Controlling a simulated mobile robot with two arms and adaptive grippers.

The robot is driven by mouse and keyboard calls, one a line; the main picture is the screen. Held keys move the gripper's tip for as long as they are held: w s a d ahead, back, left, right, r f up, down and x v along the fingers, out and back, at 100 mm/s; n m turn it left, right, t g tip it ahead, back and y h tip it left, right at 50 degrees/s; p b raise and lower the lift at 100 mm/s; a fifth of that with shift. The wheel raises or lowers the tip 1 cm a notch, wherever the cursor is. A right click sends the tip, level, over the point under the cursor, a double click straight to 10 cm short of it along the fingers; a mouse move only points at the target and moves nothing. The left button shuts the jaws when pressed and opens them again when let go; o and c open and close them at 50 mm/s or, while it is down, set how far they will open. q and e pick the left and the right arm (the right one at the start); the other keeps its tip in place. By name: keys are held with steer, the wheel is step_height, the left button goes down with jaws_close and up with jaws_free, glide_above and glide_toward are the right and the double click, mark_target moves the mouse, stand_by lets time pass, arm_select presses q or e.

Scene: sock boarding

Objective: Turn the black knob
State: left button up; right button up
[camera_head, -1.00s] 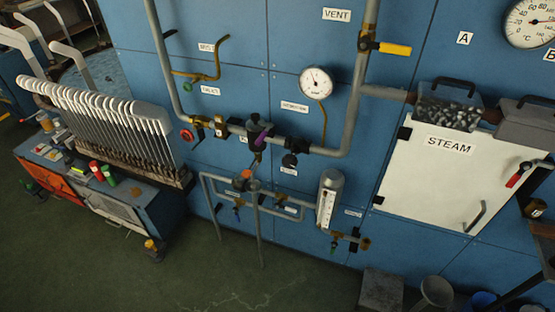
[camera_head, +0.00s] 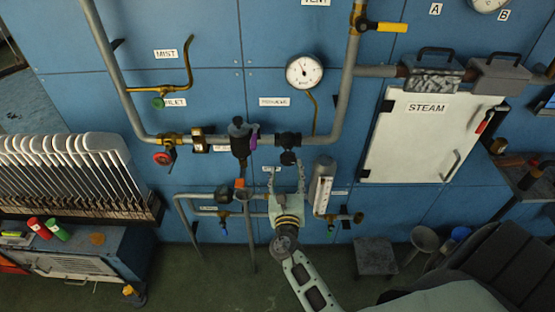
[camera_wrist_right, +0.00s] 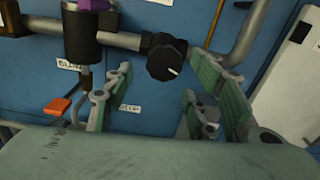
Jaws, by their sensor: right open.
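The black knob (camera_head: 288,158) sits below a dark valve body on the horizontal grey pipe. In the right wrist view the round black knob (camera_wrist_right: 167,60) shows a white mark on its rim. My right gripper (camera_head: 286,178) is open and empty, just below the knob in the head view. In the right wrist view the green-padded fingers of the gripper (camera_wrist_right: 168,88) stand apart, one to each side of the knob's line, with the knob beyond them. I see no contact with the knob. My left gripper is out of view.
A dark valve with a purple part (camera_head: 240,138) stands close left of the knob. A flow gauge (camera_head: 322,185) hangs to the lower right. A pressure dial (camera_head: 305,71) is above. The white STEAM door (camera_head: 412,140) is at the right, and a red wheel (camera_head: 162,158) at the left.

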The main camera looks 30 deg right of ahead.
mark_target(287, 162)
steer(key=x, duration=0.3)
steer(key=shift+d, duration=0.3)
steer(key=shift+b+x, duration=0.5)
steer(key=shift+x, duration=0.65)
steer(key=shift+w+f, duration=0.1)
steer(key=shift+w, duration=0.5)
steer(key=shift+d, duration=0.15)
steer(key=c, duration=0.7)
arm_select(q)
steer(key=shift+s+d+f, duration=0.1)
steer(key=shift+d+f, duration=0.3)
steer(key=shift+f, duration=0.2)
arm_select(e)
steer(key=c, duration=0.4)
